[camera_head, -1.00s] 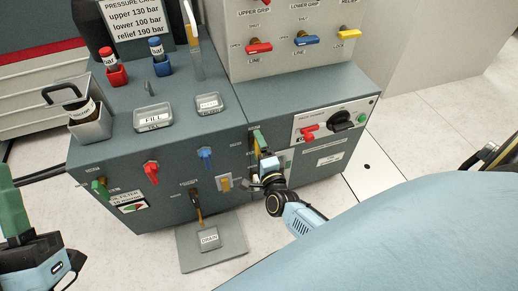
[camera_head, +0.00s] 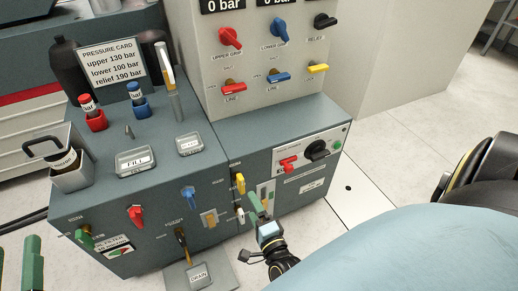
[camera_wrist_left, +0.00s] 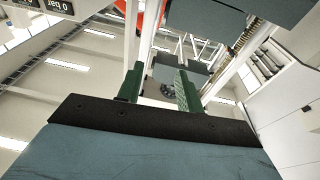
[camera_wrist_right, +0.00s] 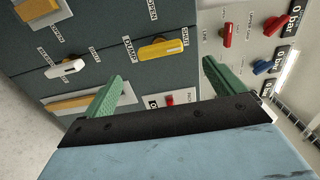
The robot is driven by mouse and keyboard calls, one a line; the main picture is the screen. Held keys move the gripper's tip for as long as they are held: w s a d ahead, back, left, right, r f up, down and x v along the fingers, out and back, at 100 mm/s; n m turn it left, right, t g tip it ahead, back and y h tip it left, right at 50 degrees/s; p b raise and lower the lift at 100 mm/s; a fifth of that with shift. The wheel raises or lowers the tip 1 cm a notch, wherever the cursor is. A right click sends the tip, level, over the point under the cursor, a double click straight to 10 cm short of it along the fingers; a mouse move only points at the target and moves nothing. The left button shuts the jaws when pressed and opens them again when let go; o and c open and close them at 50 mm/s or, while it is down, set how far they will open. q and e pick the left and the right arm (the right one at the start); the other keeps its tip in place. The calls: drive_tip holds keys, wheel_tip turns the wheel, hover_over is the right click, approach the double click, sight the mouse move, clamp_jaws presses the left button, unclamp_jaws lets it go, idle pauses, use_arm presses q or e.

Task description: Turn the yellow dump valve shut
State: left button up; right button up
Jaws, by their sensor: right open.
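The yellow dump valve (camera_head: 240,183) is on the front of the grey cabinet, near the corner between its two sections. In the right wrist view its yellow handle (camera_wrist_right: 162,49) lies between the DUMP and SHUT labels, beyond the fingertips. My right gripper (camera_head: 257,206) is just below and to the right of the valve in the head view. Its green fingers (camera_wrist_right: 162,80) are spread, nothing is between them, and they appear clear of the handle. My left gripper (camera_head: 16,250) is at the head view's lower left edge; its fingers (camera_wrist_left: 158,85) stand apart and empty.
A white-handled valve (camera_wrist_right: 65,67) sits beside the dump valve. Blue (camera_head: 189,196) and red (camera_head: 136,215) valves are further left on the front. A red switch and black knob (camera_head: 317,150) are to the right.

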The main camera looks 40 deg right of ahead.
use_arm(q)
drive_tip(key=shift+w+a+f+g+y, duration=0.2)
drive_tip(key=shift+f+g, duration=0.3)
drive_tip(key=shift+f, duration=0.35)
drive_tip(key=shift+s+a+f+g+y, duration=0.1)
drive_tip(key=shift+f+g+y, duration=0.2)
drive_tip(key=shift+f+g, duration=0.35)
use_arm(e)
drive_tip(key=shift+v, duration=1.55)
use_arm(q)
drive_tip(key=shift+f, duration=0.1)
